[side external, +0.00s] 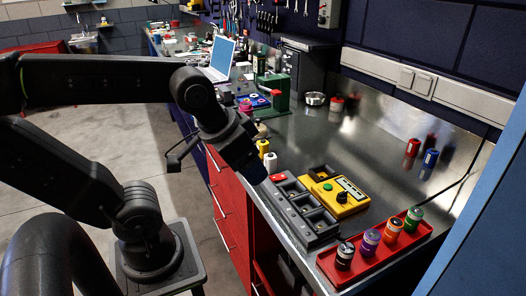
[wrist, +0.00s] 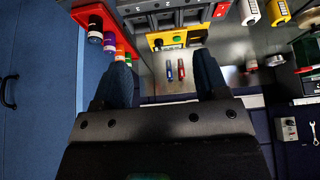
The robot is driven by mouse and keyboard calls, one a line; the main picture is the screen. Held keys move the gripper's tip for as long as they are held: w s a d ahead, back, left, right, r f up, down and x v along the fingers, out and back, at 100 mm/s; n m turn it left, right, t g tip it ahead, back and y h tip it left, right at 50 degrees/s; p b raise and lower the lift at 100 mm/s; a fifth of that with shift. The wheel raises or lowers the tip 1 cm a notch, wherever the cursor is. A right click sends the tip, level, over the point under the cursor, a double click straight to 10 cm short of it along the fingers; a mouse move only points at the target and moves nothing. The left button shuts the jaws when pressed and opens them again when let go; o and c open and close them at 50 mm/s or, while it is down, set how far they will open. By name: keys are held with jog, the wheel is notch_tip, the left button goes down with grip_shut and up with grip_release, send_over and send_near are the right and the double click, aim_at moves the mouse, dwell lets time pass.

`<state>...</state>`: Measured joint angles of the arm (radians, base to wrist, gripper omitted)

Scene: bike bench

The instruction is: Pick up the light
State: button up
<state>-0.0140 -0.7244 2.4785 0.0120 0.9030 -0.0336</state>
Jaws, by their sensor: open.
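My gripper (side external: 250,168) hangs above the left edge of the bench, near the grey compartment tray. In the wrist view its two dark fingers (wrist: 162,62) are wide apart with nothing between them. I cannot tell for sure which thing is the light. A small red block (side external: 277,178) sits at the far end of the grey tray (side external: 318,238), and shows in the wrist view (wrist: 221,9). A yellow box (side external: 350,207) with a green button and a black knob stands beside the tray; the wrist view shows part of it (wrist: 176,40).
A red tray (side external: 378,262) holds several coloured cylinders at the front. White (side external: 262,147) and yellow (side external: 270,162) cylinders stand near the bench edge. Red (side external: 412,147) and blue (side external: 430,158) cylinders stand near the back wall. A green stand (side external: 271,96) and laptop (side external: 222,54) are farther back.

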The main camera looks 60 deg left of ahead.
jog(key=w+a+r+n+g+y, duration=0.1)
jog(key=w+a+n+g+y, duration=0.15)
jog(key=w+a+n, duration=0.65)
jog(key=n+g+y, duration=0.2)
jog(key=n, duration=0.4)
send_near(263, 141)
jog(key=x, duration=0.5)
jog(key=shift+s+a, duration=0.15)
jog(key=shift+a, duration=0.1)
jog(key=shift+x, duration=2.65)
jog(key=shift+d, duration=0.1)
jog(key=c, duration=1)
